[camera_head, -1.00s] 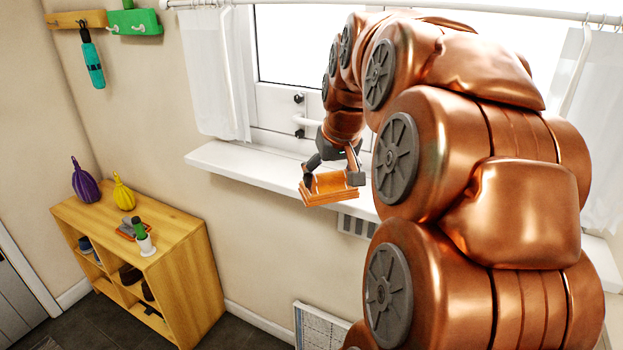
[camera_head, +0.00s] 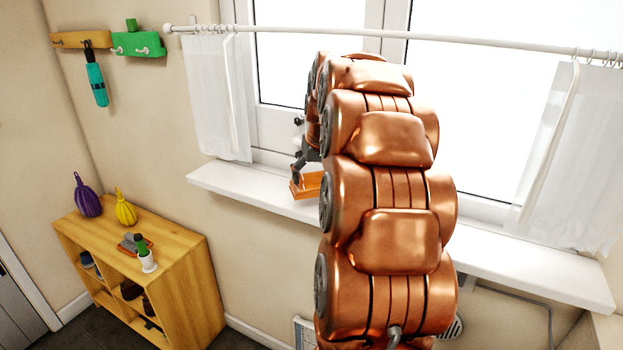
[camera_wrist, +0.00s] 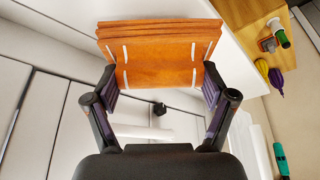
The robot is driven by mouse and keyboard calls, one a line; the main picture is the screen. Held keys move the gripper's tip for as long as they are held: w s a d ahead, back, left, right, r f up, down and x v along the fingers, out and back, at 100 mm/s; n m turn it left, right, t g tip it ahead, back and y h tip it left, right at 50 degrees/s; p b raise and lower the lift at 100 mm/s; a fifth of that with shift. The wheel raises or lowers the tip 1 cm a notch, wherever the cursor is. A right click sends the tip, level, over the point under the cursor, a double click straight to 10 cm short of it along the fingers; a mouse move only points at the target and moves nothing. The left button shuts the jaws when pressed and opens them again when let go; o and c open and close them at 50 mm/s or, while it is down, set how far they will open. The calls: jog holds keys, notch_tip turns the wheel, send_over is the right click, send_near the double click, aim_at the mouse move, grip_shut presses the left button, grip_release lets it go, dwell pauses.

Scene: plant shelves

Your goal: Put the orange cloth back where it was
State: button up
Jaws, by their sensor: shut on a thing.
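The orange cloth (camera_head: 309,184) is a folded, flat stack with layered edges and short pale marks, seen at the window sill in the head view. In the wrist view the cloth (camera_wrist: 160,45) fills the top middle, with a finger at each side. My gripper (camera_wrist: 159,85) is shut on it. In the head view my gripper (camera_head: 298,166) shows just above the cloth, partly hidden by my arm, which also covers the cloth's right part. I cannot tell whether the cloth touches the sill.
The white window sill (camera_head: 245,190) runs behind my arm, with white curtains (camera_head: 216,100) above. A teal umbrella (camera_head: 97,82) hangs on the wall.

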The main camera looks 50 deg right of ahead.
aim_at(311, 182)
jog(key=shift+w+d, duration=0.35)
jog(key=shift+w, duration=0.2)
jog(key=shift+w+d, duration=0.3)
jog(key=shift+w, duration=0.25)
jog(key=shift+f+p, duration=1)
jog(key=shift+f, duration=0.9)
jog(key=shift+f, duration=0.15)
jog(key=o, duration=1)
jog(key=shift+c, duration=0.2)
jog(key=b+v, duration=0.2)
jog(key=v, duration=1)
jog(key=shift+b, duration=0.4)
